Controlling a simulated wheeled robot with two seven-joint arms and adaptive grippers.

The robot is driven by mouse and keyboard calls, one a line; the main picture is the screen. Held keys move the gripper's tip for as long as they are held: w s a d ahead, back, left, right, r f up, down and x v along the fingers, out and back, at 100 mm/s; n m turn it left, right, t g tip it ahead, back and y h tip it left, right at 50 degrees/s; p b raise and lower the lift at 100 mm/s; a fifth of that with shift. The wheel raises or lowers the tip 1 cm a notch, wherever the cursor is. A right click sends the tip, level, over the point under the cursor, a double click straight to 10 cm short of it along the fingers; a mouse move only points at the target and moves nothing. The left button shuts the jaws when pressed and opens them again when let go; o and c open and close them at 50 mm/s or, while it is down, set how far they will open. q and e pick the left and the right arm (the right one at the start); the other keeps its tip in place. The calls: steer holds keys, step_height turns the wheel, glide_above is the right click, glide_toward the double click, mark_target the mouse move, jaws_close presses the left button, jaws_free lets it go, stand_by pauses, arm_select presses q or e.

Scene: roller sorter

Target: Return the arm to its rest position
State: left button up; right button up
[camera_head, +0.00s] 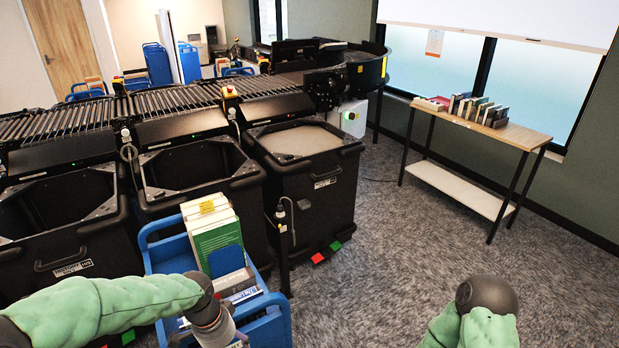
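My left arm (110,305) in its green sleeve comes in from the left and reaches over a blue cart. Its wrist end and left gripper (232,338) are at the bottom edge, over the front of the cart. The fingers are small and partly cut off, so I cannot tell whether they are open or shut. My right arm (480,325) shows at the bottom right as a green sleeve with a dark rounded joint. My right gripper is out of view.
The blue cart (275,325) holds upright and lying books (215,235). Black bins (315,185) stand behind it under the roller sorter (175,98). A wooden table (490,125) with books stands by the window. The carpet (390,230) at centre right is clear.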

arm_select(q)
steer(key=s+d+f+n, duration=0.3)
steer(key=s+f+n, duration=0.1)
steer(key=f, duration=0.4)
steer(key=s+d+f+n+h, duration=0.1)
steer(key=s+d+f+n, duration=0.2)
steer(key=f, duration=0.6)
steer(key=s+d+f+n+h, duration=0.1)
steer(key=s+d+f+n, duration=0.2)
steer(key=f, duration=0.6)
steer(key=shift+s+d+f+n, duration=0.2)
steer(key=shift+s+n, duration=0.7)
steer(key=shift+s, duration=0.3)
